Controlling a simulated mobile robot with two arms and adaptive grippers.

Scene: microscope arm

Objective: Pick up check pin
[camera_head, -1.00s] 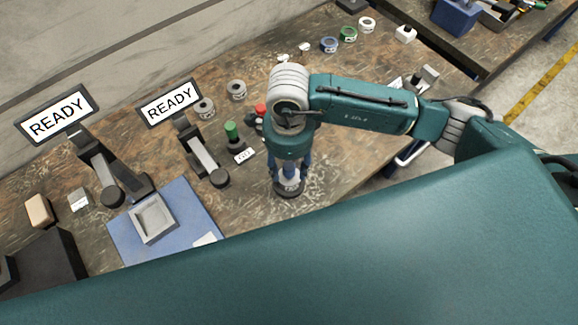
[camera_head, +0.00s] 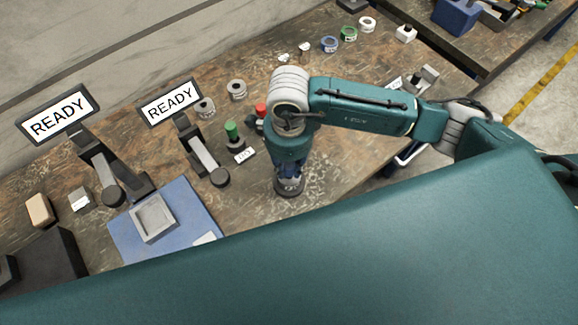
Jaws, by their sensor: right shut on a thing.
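My right gripper (camera_head: 289,180) points down over the table, to the right of the green-topped piece. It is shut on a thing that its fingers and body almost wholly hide. A dark round piece (camera_head: 289,191) shows at its fingertips; I cannot tell whether this is a base or part of the held thing. I cannot make out the check pin for sure. A green-topped piece (camera_head: 232,130) stands by a white GO label (camera_head: 244,156), and a red-topped piece (camera_head: 260,110) stands behind my gripper. My left gripper is not in view.
Two READY signs (camera_head: 58,114) (camera_head: 170,102) stand behind dark lever devices. A blue mat (camera_head: 205,208) with a grey square tray (camera_head: 138,227) lies at left. Several rings, such as a green one (camera_head: 348,34), lie at the back. The wooden table (camera_head: 340,160) is clear right of my gripper.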

